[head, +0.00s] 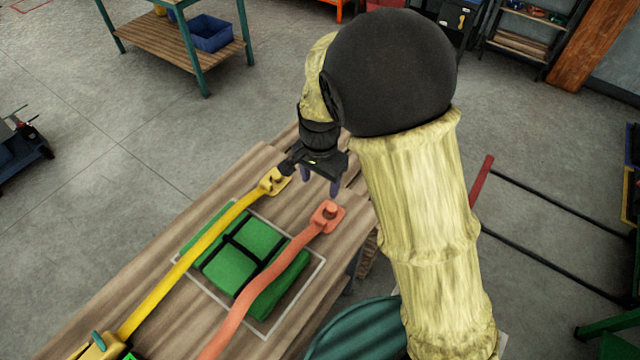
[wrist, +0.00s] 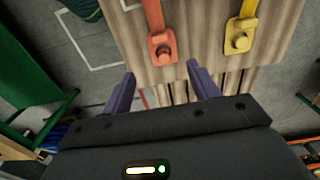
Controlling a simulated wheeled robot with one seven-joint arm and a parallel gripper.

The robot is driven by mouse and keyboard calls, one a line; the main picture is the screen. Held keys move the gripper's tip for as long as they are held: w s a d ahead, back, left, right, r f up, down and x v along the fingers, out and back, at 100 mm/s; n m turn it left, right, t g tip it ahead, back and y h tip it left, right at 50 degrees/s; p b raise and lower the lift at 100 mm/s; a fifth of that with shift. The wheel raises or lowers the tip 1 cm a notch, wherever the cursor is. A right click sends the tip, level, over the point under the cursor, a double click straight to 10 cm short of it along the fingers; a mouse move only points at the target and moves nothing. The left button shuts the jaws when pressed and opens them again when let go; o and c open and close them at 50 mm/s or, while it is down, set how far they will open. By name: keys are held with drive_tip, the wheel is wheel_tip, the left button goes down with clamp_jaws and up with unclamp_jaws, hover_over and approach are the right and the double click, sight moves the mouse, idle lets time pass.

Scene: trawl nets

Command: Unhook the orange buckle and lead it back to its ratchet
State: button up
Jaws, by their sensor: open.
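The orange buckle (head: 327,217) sits at the far end of an orange strap, around a peg on the wooden bench; it also shows in the wrist view (wrist: 163,48). The orange strap (head: 270,290) runs over a green bundle (head: 240,250) and out of the picture at the bottom, so I cannot see its ratchet. My gripper (head: 320,190) is open and empty above the bench, beyond the orange buckle and apart from it. In the wrist view its two fingers (wrist: 162,88) stand apart, with the orange buckle ahead between them.
A yellow buckle (head: 273,181) at the end of a yellow strap (head: 190,255) sits left of the orange one. The yellow strap runs to a yellow ratchet (head: 100,347) at the bottom left. A red-ended rail (head: 482,182) stands right of the bench.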

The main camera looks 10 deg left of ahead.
sight(321, 218)
drive_tip(key=shift+w+d, duration=0.1)
wheel_tip(321, 218, down, 18)
drive_tip(key=shift+r+p, duration=0.25)
drive_tip(key=shift+p, duration=0.05)
idle(0.7)
drive_tip(key=c, duration=1.1)
drive_tip(key=shift+w, duration=0.1)
drive_tip(key=shift+c, duration=0.2)
drive_tip(key=shift+w+d, duration=0.2)
drive_tip(key=shift+w, duration=0.15)
drive_tip(key=shift+r, duration=0.15)
